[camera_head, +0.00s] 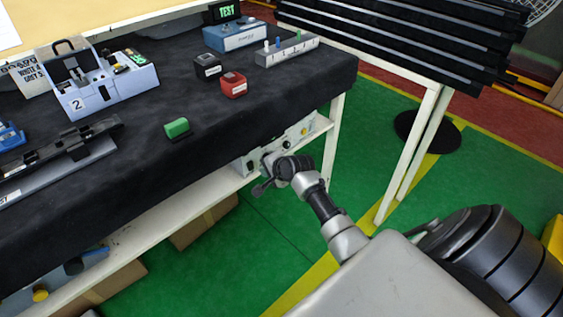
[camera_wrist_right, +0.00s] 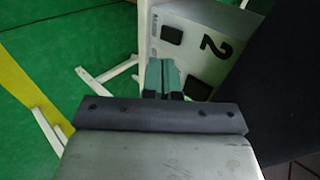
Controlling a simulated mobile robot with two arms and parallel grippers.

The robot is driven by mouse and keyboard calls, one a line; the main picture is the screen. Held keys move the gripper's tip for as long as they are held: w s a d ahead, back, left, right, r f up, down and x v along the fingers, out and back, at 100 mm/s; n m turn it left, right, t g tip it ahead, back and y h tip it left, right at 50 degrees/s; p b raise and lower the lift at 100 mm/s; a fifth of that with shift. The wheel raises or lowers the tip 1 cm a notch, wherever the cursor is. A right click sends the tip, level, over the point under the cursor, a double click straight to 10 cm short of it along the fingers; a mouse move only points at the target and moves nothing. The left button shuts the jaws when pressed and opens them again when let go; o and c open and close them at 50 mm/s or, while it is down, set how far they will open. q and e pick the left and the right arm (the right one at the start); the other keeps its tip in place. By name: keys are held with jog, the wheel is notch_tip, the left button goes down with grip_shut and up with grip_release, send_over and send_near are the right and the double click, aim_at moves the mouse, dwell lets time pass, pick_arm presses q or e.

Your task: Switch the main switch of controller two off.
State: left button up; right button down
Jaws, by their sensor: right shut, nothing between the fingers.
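Controller two is a pale box (camera_head: 277,147) on the shelf under the table. Its face shows small dark and yellow controls in the head view. In the right wrist view the box (camera_wrist_right: 221,68) carries a black number 2 and two dark square parts, one (camera_wrist_right: 172,34) near its top and one (camera_wrist_right: 199,88) lower down. I cannot tell which is the main switch or its position. My right gripper (camera_head: 264,167) is shut and empty, close to the box's front. Its greenish fingers (camera_wrist_right: 162,64) overlap the box's face; contact is unclear. My left gripper is not in view.
The dark-clothed table (camera_head: 215,125) overhangs the box. A blue-grey fixture (camera_head: 108,92), also marked 2, and several small blocks stand on top. A white table leg (camera_head: 333,135) stands right of the box. Green floor is free in front.

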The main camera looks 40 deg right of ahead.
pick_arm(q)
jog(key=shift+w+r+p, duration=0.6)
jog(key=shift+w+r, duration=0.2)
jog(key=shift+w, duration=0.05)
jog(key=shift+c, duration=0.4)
pick_arm(e)
jog(key=v, duration=0.6)
jog(key=shift+r, duration=0.35)
